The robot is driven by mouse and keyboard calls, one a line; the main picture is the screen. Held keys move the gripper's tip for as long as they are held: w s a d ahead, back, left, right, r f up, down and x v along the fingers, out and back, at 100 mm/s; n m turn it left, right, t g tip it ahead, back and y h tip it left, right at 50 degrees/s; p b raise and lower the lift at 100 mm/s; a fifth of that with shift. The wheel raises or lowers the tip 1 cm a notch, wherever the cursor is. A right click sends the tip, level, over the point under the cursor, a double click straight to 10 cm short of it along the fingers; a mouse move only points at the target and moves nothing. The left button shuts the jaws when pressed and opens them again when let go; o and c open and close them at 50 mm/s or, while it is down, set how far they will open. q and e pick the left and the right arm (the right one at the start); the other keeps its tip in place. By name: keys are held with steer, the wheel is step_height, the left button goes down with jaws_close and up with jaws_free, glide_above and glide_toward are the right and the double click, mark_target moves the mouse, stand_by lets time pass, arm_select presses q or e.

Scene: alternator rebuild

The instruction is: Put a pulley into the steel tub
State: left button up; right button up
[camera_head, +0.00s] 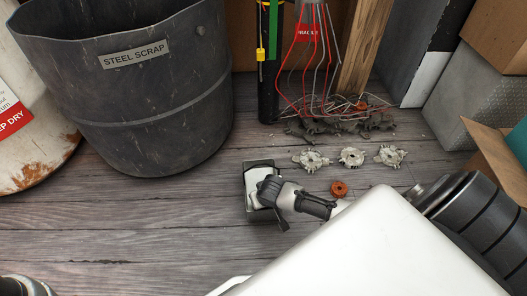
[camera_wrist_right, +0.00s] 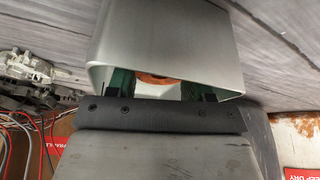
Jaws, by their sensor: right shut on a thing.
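The steel tub (camera_head: 150,95) is a big dark grey bucket labelled STEEL SCRAP, at the upper left of the head view. My right gripper (camera_head: 262,192) is to the right of and below it, over a small grey open box (camera_head: 258,163). In the right wrist view, the gripper (camera_wrist_right: 166,92) has its green-padded fingers inside the mouth of this pale metal box (camera_wrist_right: 165,40). It is shut on an orange-brown round piece (camera_wrist_right: 153,78), mostly hidden; I cannot tell whether it is a pulley.
Another orange-brown round part (camera_head: 339,188) lies right of the gripper. Several pale metal castings, including one (camera_head: 351,157), lie behind it. Dark parts and loose red and grey wires (camera_head: 310,70) are at the back. A white, rusty drum (camera_head: 30,150) stands left of the tub.

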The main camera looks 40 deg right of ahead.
steer(key=o, duration=0.7)
steer(key=shift+f, duration=0.1)
steer(key=shift+o, duration=0.2)
